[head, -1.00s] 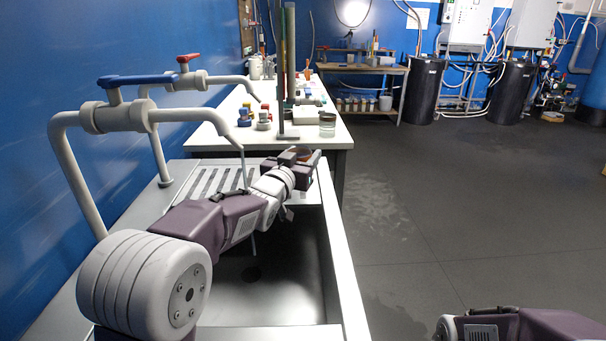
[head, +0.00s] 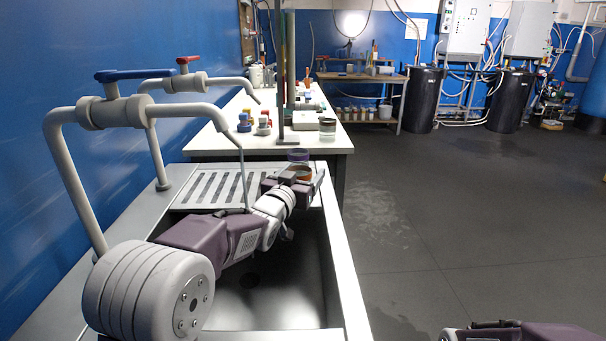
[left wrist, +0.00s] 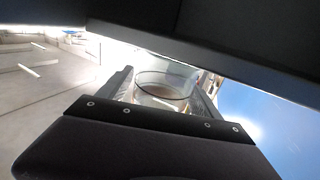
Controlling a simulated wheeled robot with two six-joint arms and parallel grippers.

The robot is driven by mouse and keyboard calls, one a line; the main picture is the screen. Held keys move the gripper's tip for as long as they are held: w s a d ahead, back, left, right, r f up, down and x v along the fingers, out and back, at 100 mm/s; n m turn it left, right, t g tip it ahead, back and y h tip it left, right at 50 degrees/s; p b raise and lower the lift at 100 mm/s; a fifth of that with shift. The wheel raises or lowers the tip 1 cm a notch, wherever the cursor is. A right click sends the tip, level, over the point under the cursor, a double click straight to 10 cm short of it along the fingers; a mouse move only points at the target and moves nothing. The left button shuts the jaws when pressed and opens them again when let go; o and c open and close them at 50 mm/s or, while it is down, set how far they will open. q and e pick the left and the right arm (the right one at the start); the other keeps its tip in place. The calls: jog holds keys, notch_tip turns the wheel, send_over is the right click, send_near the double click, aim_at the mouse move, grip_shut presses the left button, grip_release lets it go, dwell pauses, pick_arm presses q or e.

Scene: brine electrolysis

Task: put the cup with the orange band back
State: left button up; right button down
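The cup with the orange band (head: 301,171) is between the fingers of my left gripper (head: 296,180), over the far right end of the sink area. The gripper is shut on it and partly hides it. In the left wrist view the clear glass cup (left wrist: 163,88) fills the gap between the two fingers; its band is not clear there. My right gripper is out of view; only part of that arm shows at bottom right.
The sink basin (head: 265,290) lies under my left arm, with a slotted drainboard (head: 215,188) and pipe taps (head: 115,110) at left. The white table (head: 250,142) behind holds colored small items, a stand and a clear jar (head: 327,129). Floor at right is clear.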

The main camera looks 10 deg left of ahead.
pick_arm(q)
jog(key=shift+r+p, duration=0.4)
jog(key=s+a, duration=0.2)
jog(key=s, duration=0.9)
jog(key=shift+s+a+f+p, duration=0.15)
jog(key=shift+s+f+p, duration=0.1)
jog(key=shift+s+p, duration=0.15)
jog(key=s+a+r+n+g+y+p, duration=0.1)
jog(key=s+a+n+g+y+p, duration=0.1)
jog(key=s+g+p, duration=1.4)
jog(key=s+a+y+p, duration=0.1)
jog(key=s+p, duration=0.6)
jog(key=p, duration=0.8)
jog(key=shift+s+a, duration=0.2)
jog(key=shift+a, duration=0.3)
